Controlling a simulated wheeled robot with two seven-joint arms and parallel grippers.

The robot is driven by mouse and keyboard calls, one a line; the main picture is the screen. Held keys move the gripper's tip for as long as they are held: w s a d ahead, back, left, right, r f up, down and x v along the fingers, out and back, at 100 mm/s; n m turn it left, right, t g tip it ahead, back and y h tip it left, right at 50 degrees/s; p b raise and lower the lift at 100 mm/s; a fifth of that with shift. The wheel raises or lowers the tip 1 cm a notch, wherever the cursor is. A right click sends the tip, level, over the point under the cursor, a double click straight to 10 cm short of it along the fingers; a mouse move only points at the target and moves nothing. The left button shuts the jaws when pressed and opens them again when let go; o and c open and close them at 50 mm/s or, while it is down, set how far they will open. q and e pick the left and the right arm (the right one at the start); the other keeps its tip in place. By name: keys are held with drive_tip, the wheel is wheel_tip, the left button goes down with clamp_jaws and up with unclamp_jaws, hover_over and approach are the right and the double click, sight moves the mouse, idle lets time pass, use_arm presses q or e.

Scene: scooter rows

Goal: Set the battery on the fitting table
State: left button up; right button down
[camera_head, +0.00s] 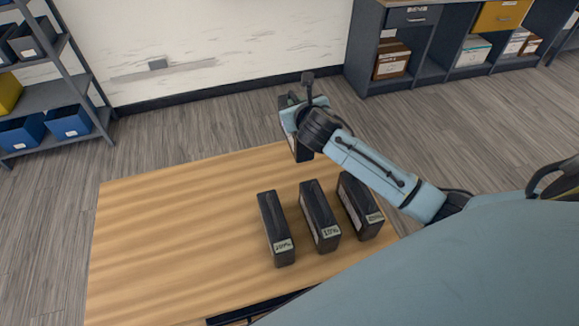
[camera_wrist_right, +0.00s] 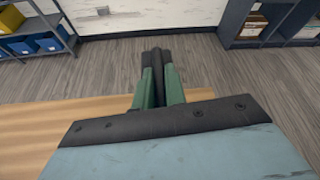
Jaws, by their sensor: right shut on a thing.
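A wooden table (camera_head: 160,225), which I take for the fitting table, fills the middle of the head view. My right gripper (camera_head: 297,115) is at the table's far edge, shut on a black battery (camera_head: 301,150) whose lower part shows beneath it. In the right wrist view this battery (camera_wrist_right: 157,62) is a narrow dark block between the green fingers. The gripper and wrist hide much of it, and I cannot tell whether it touches the table. My left gripper is not in view.
Three similar black blocks with pale labels stand in a row on the table: left (camera_head: 272,220), middle (camera_head: 318,210) and right (camera_head: 358,208). The table's left half is bare. Shelves with blue bins (camera_head: 68,121) and a grey cabinet (camera_head: 428,75) stand beyond.

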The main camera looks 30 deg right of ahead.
drive_tip(key=shift+w+f+b, duration=0.3)
drive_tip(key=shift+f+b, duration=0.45)
drive_tip(key=shift+f, duration=0.05)
drive_tip(key=shift+w+f+b, duration=0.3)
drive_tip(key=shift+f+b, duration=0.4)
drive_tip(key=shift+f, duration=0.05)
wheel_tip(320, 180, down, 7)
drive_tip(key=shift+f+b, duration=0.1)
drive_tip(key=shift+b, duration=1.05)
wheel_tip(320, 180, down, 3)
drive_tip(key=shift+r+b, duration=0.1)
drive_tip(key=shift+b, duration=0.45)
drive_tip(key=shift+r, duration=0.1)
drive_tip(key=c, duration=1.8)
unclamp_jaws()
drive_tip(key=shift+f, duration=0.35)
drive_tip(key=o, duration=0.3)
drive_tip(key=shift+s, duration=0.1)
drive_tip(key=shift+o, duration=0.2)
